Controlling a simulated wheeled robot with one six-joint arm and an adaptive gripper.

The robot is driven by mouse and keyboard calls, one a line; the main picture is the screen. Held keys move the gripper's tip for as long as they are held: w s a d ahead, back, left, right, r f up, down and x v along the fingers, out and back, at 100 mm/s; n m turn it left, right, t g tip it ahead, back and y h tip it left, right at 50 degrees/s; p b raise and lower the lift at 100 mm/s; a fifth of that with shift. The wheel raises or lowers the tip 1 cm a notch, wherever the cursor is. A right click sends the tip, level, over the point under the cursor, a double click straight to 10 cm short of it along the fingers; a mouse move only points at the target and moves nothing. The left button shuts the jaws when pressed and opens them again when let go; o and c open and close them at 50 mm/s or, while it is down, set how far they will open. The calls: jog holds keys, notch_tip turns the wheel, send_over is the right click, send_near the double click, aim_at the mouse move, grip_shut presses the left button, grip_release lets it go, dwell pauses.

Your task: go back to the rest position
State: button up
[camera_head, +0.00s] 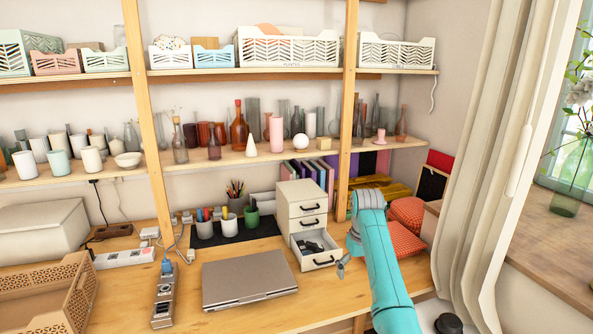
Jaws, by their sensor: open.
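My teal arm reaches in from the lower right of the head view. My gripper (342,267) is small in the picture, at the right side of the wooden desk, just right of the white drawer unit's open bottom drawer (318,262). Its jaws are open and I see nothing held between them. Whether it touches the drawer front I cannot tell. Some dark items lie in the open drawer. The two drawers above it (306,215) are shut.
A closed grey laptop (248,280) lies left of the drawer unit. A power strip (165,297) and a wooden crate (45,295) stand further left. Red patterned boxes (407,215) are behind my arm. Shelves of glass bottles (239,126) line the wall. A curtain (500,150) hangs at right.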

jog(key=s+f+t, duration=0.2)
jog(key=s+f, duration=0.3)
jog(key=f, duration=0.8)
jog(key=s+f+t, duration=0.1)
jog(key=s+f, duration=0.4)
jog(key=f, duration=0.8)
jog(key=s+f+m+t, duration=0.1)
jog(key=s+f, duration=0.3)
jog(key=s, duration=0.3)
jog(key=s+f+t, duration=0.2)
jog(key=s+f, duration=0.1)
jog(key=s, duration=0.3)
jog(key=s+f+m+t, duration=0.1)
jog(key=s+f, duration=0.3)
jog(key=s, duration=0.3)
jog(key=s+r+t, duration=0.2)
jog(key=s+r, duration=0.2)
jog(key=s, duration=0.8)
jog(key=s+r+t, duration=0.2)
jog(key=s+r, duration=0.2)
jog(key=s, duration=0.8)
jog(key=s+r+t, duration=0.1)
jog(key=s+r, duration=0.5)
jog(key=r, duration=0.4)
jog(key=s+d+r+m+t, duration=0.1)
jog(key=s+r+t, duration=0.1)
jog(key=s+r, duration=0.5)
notch_tip(320, 180, up, 4)
jog(key=shift+s+r, duration=0.15)
jog(key=shift+s, duration=0.15)
